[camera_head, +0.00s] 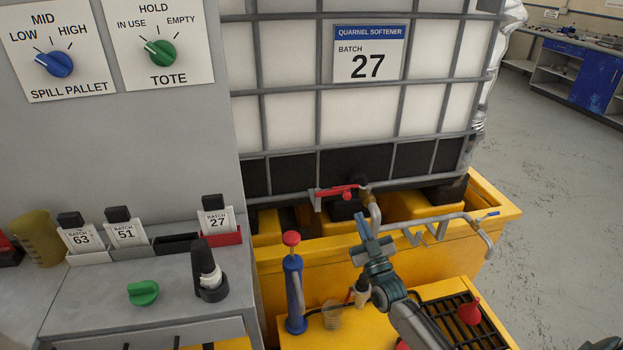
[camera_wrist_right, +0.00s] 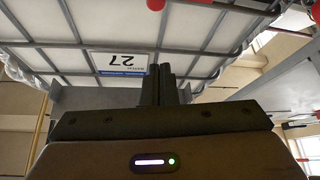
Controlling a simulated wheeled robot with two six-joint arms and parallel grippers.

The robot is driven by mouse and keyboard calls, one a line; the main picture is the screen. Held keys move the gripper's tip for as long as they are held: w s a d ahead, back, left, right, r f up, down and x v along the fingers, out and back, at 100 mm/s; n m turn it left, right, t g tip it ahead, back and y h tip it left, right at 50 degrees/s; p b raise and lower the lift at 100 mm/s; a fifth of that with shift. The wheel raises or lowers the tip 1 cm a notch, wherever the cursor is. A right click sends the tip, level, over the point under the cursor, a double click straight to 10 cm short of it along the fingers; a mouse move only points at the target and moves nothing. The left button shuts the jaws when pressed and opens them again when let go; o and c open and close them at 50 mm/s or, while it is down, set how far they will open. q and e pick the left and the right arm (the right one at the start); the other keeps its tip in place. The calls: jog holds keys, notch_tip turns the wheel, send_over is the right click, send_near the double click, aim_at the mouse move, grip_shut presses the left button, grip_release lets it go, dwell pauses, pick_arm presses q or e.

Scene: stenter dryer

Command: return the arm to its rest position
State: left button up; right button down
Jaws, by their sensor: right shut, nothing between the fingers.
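My right arm comes in from the lower right of the head view, and its gripper (camera_head: 362,222) points up and away, in front of the tote's outlet pipe. The fingers are together with nothing between them. In the right wrist view the closed fingers of this gripper (camera_wrist_right: 161,72) stand in front of the white caged tote (camera_wrist_right: 75,60), which appears upside down. The red valve handle (camera_head: 338,192) is just above and left of the gripper in the head view; I cannot tell the gap in depth. My left gripper is not in view.
The tote (camera_head: 290,55) labelled batch 27 stands on a yellow spill pallet (camera_head: 290,262). A bent pipe (camera_head: 470,222) lies to the right of the gripper. A blue hand pump (camera_head: 294,290) stands to its left. The grey cabinet (camera_head: 100,285) fills the left; floor is clear at right.

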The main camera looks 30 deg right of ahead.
jog(key=s+a+f+n+g+y, duration=0.2)
jog(key=s+a+f+g+y, duration=0.2)
jog(key=s+a+f+g, duration=0.75)
jog(key=s+a+m+g+h, duration=0.25)
jog(key=s+g, duration=0.55)
jog(key=s, duration=1.4)
notch_tip(320, 180, down, 31)
jog(key=d+g, duration=0.2)
jog(key=d, duration=0.1)
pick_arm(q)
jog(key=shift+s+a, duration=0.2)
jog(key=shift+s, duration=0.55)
pick_arm(e)
jog(key=s+d+f, duration=0.1)
jog(key=s+f, duration=1.7)
jog(key=shift+m+g, duration=0.35)
jog(key=shift+m, duration=0.1)
